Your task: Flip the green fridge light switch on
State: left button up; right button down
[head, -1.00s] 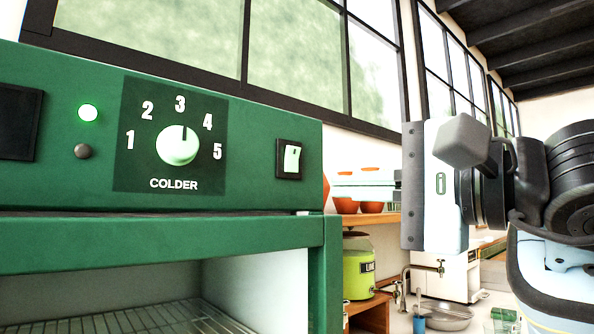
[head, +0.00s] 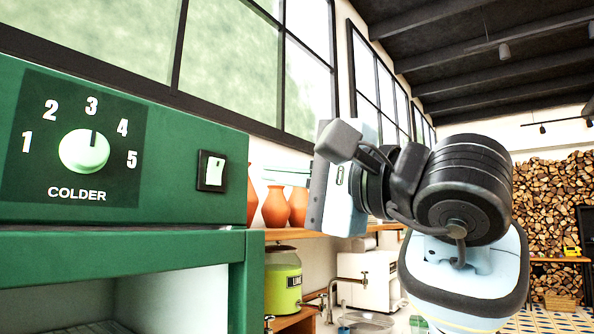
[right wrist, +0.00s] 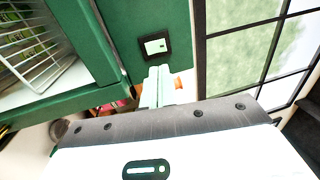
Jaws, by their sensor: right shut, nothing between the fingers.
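The light switch (head: 211,171) is a pale rocker in a black frame at the right end of the green fridge's (head: 185,130) front panel. I cannot tell which way the rocker is set. My right gripper (head: 268,174) is to the right of the switch, its pale fingers shut and empty. In the right wrist view the switch (right wrist: 155,47) lies just beyond the closed fingertips (right wrist: 158,72), with a small gap in the picture. My left gripper is out of view.
A temperature dial (head: 84,151) sits left of the switch. Orange vases (head: 275,207) stand on a wooden shelf (head: 290,234) behind my gripper, with a lime-green container (head: 283,281) below. A wire rack (right wrist: 32,45) shows inside the fridge.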

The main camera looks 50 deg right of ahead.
aim_at(217, 166)
jog(key=p+x, duration=0.1)
jog(key=x, duration=0.7)
jog(key=shift+w, duration=0.3)
jog(key=shift+w+r, duration=0.1)
jog(key=shift+w, duration=0.4)
